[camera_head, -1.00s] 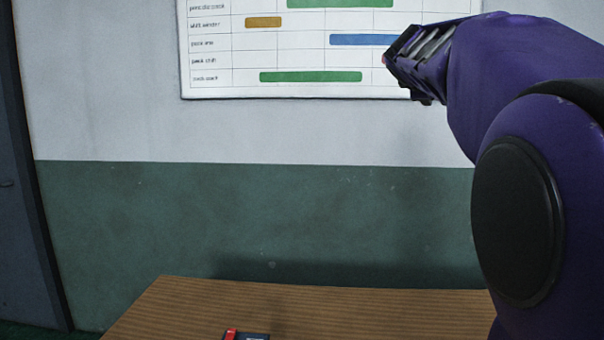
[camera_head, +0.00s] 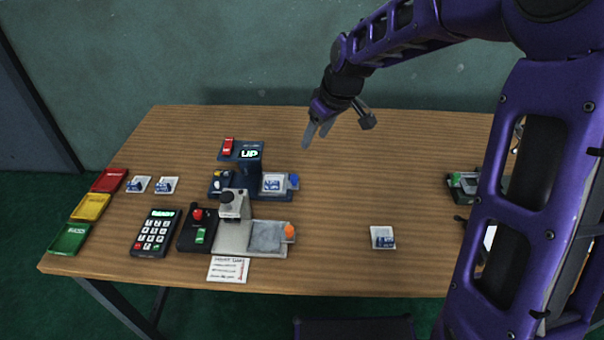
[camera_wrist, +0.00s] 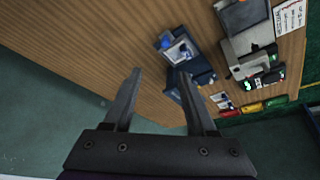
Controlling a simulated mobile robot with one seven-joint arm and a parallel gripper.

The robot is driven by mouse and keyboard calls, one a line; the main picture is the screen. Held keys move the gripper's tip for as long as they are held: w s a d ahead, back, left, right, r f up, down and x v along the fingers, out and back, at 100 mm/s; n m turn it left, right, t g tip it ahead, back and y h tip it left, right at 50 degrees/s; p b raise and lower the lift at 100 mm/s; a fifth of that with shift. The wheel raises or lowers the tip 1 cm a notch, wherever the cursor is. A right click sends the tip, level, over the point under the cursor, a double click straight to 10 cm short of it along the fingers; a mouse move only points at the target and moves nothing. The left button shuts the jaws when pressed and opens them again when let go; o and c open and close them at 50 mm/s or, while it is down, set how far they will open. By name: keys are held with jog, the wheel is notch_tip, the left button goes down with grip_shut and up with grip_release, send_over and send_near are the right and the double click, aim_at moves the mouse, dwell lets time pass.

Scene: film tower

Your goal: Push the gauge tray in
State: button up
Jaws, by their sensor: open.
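A dark blue device with a lit "UP" display (camera_head: 249,154) stands mid-table. On its right a blue tray (camera_head: 284,195) with a blue knob (camera_head: 294,181) holds a white-and-blue square (camera_head: 273,183). In front of it, a grey device (camera_head: 233,208) has a grey plate (camera_head: 266,237) with an orange knob (camera_head: 289,231). I cannot read which one is the gauge. My gripper (camera_head: 316,138) is open and empty, above the table behind and right of the blue device, apart from it. The wrist view shows the open fingers (camera_wrist: 159,72) and the blue device (camera_wrist: 199,69).
A keypad (camera_head: 155,233), a control box (camera_head: 197,229) and red, yellow and green trays (camera_head: 90,206) are on the left. A loose square (camera_head: 383,237) lies front right. A small green-and-black item (camera_head: 463,185) is farther right. The table between is mostly clear.

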jog(key=b, duration=0.3)
send_near(294, 176)
jog(key=x, duration=0.8)
jog(key=shift+w+f, duration=0.1)
jog(key=shift+f, duration=0.25)
grip_shut()
dwell(0.8)
